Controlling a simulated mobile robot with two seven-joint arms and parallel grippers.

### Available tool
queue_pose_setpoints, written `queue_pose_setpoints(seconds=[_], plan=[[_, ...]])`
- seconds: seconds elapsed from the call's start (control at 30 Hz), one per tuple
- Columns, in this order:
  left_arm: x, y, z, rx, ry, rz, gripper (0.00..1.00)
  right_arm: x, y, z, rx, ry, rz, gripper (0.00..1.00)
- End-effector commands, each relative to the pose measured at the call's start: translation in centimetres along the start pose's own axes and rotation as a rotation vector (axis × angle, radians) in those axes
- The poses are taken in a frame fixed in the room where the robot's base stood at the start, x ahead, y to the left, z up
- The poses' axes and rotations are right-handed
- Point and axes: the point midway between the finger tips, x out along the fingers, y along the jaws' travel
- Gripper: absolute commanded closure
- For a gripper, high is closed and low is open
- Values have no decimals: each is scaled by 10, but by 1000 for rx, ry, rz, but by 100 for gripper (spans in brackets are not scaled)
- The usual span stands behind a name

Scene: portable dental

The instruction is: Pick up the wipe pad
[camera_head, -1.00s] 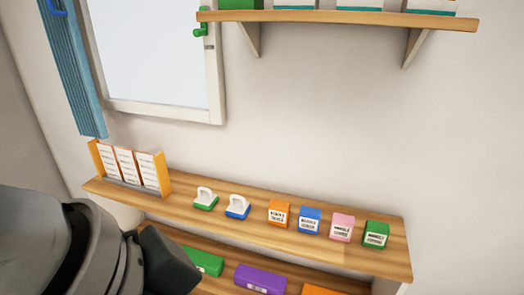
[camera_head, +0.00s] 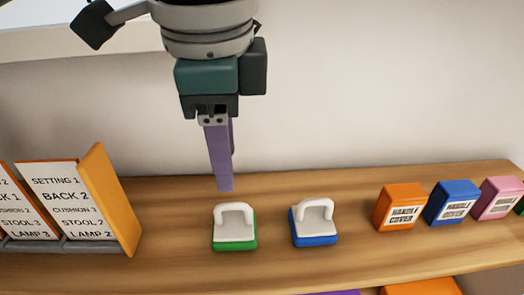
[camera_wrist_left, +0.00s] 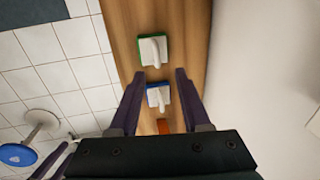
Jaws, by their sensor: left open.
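Two wipe pads with white tops and looped handles stand side by side on the wooden shelf. One has a green base (camera_head: 234,228), the other a blue base (camera_head: 314,226). My left gripper (camera_head: 225,186) points down from above, a little above and behind the green pad in the head view, its fingers seen nearly edge-on. In the left wrist view its fingers (camera_wrist_left: 160,72) are apart and empty. There the green pad (camera_wrist_left: 153,50) shows beyond the fingertips, and the blue pad (camera_wrist_left: 158,96) appears between the fingers.
An orange-ended card rack (camera_head: 112,205) stands left of the pads. Orange (camera_head: 400,207), blue (camera_head: 452,203) and pink (camera_head: 498,198) boxes stand to the right. The wall (camera_head: 370,110) is close behind the shelf (camera_head: 170,240). Tiled floor (camera_wrist_left: 45,45) shows below.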

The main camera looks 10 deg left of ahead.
Motion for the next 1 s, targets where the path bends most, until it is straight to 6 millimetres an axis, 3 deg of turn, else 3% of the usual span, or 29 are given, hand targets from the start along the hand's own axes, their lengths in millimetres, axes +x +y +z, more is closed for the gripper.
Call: queue_pose_setpoints(seconds=[0.6, 0.9, 1.0], plan=[[82, 2, -1, -1, -2, 1, 53, -4, 5, 1, -11, -5, 13, 50], [88, 2, -1, 1, 0, -1, 53, -4, 3, 1, -6, -4, 7, 50], [88, 2, -1, 1, 0, -1, 64, -4, 2, 1, -5, -4, 6, 50]])
